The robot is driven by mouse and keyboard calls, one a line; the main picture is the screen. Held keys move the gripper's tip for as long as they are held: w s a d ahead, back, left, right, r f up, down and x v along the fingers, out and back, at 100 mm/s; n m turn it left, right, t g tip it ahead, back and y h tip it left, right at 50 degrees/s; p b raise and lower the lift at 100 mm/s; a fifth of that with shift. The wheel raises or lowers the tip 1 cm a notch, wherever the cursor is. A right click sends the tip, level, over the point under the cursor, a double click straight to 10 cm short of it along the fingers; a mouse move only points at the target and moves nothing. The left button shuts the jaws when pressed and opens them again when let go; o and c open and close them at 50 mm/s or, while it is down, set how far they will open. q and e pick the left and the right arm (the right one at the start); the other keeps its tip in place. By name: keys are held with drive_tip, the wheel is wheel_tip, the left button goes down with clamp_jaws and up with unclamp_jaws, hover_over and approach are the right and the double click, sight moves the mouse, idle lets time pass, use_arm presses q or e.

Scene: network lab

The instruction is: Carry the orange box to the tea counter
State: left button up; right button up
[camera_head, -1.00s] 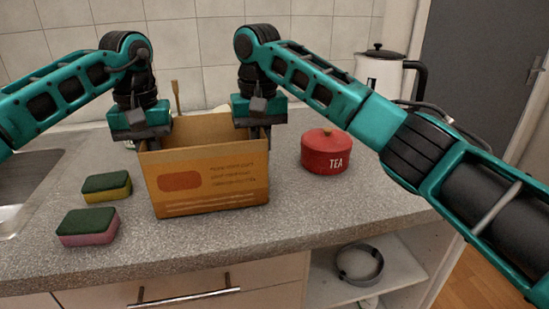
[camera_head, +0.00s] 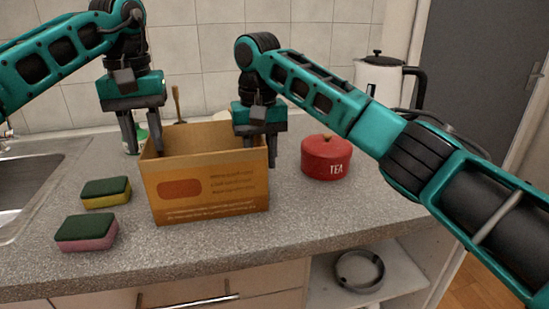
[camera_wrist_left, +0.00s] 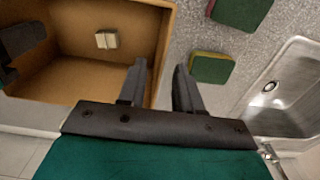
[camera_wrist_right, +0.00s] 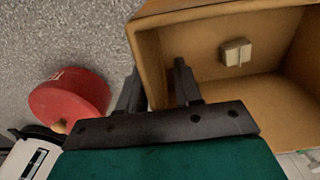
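The orange box (camera_head: 208,188) stands upright and open-topped on the grey counter (camera_head: 330,222). A small pale block (camera_wrist_left: 106,39) lies inside it; it also shows in the right wrist view (camera_wrist_right: 235,52). My right gripper (camera_head: 257,147) is open at the right wall, one finger outside and one inside. In the right wrist view the wall runs between its fingers; contact cannot be told.
A red TEA tin (camera_head: 326,158) and a white kettle (camera_head: 385,80) stand right of the box. Two sponges (camera_head: 105,192) (camera_head: 86,233) lie to its left, beside the sink (camera_head: 35,185).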

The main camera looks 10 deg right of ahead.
use_arm(q)
wheel_tip(320, 180, up, 6)
drive_tip(key=shift+f, duration=0.2)
use_arm(e)
drive_tip(key=shift+r, duration=0.1)
wheel_tip(320, 180, up, 12)
drive_tip(key=shift+f, duration=0.1)
idle(0.4)
